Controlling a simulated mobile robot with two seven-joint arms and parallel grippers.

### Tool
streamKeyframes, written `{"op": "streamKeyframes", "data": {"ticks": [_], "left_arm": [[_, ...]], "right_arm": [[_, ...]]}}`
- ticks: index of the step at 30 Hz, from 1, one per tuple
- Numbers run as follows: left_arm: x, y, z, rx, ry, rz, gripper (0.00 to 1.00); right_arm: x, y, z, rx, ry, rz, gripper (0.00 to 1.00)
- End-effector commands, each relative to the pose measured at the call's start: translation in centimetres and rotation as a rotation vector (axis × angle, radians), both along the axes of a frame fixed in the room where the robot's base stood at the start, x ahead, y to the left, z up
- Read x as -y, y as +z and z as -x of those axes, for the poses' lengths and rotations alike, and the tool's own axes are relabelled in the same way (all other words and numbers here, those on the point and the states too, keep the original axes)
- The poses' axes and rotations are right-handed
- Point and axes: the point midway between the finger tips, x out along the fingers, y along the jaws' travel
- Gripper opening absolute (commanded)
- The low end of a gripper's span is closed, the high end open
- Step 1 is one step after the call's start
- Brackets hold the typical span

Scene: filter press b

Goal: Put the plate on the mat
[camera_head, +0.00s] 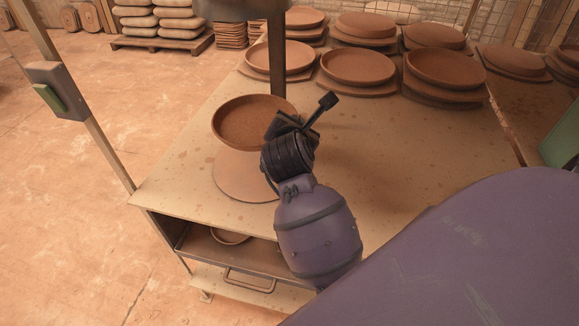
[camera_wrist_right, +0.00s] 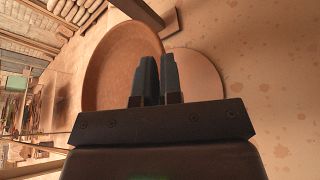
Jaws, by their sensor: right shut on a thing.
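The plate (camera_head: 244,122) is a round, shallow, reddish-brown clay dish. My right gripper (camera_head: 283,125) is shut on its right rim. The round, flat, tan mat (camera_head: 245,182) lies on the table near its left front corner. In the head view the plate covers the far part of the mat; how high it is held is hard to tell. In the right wrist view the plate (camera_wrist_right: 105,65) is left of the fingers (camera_wrist_right: 158,80), overlapping the mat (camera_wrist_right: 203,75), whose right part shows bare. My left gripper is not in view.
Several similar plates (camera_head: 358,65) stand on round boards at the back of the table (camera_head: 400,150). A dark post (camera_head: 277,55) rises just behind the held plate. A shelf below the table holds another dish (camera_head: 230,237). The table right of my gripper is clear.

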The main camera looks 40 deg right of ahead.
Motion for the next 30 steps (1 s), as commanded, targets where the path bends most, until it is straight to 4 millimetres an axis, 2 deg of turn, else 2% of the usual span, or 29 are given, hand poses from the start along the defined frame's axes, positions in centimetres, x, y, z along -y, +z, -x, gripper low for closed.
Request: {"op": "streamKeyframes", "data": {"ticks": [1, 3, 9, 17, 24, 30], "left_arm": [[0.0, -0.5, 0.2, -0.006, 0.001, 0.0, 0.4], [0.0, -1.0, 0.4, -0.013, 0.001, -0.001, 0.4], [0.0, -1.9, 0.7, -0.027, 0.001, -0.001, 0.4], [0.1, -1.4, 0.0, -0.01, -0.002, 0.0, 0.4], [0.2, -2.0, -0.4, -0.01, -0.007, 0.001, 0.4], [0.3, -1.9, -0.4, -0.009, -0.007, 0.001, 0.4]], "right_arm": [[0.0, -1.4, 0.1, -0.005, 0.002, 0.002, 0.0], [0.0, -3.0, 0.0, -0.005, 0.001, 0.002, 0.0], [0.0, -6.6, 0.0, -0.003, 0.002, 0.002, 0.0], [0.0, -8.5, 0.0, 0.001, 0.002, 0.0, 0.0], [0.0, -11.7, 0.0, -0.001, 0.002, 0.001, 0.0], [0.0, -12.4, 0.0, 0.003, 0.002, 0.0, 0.0]]}}
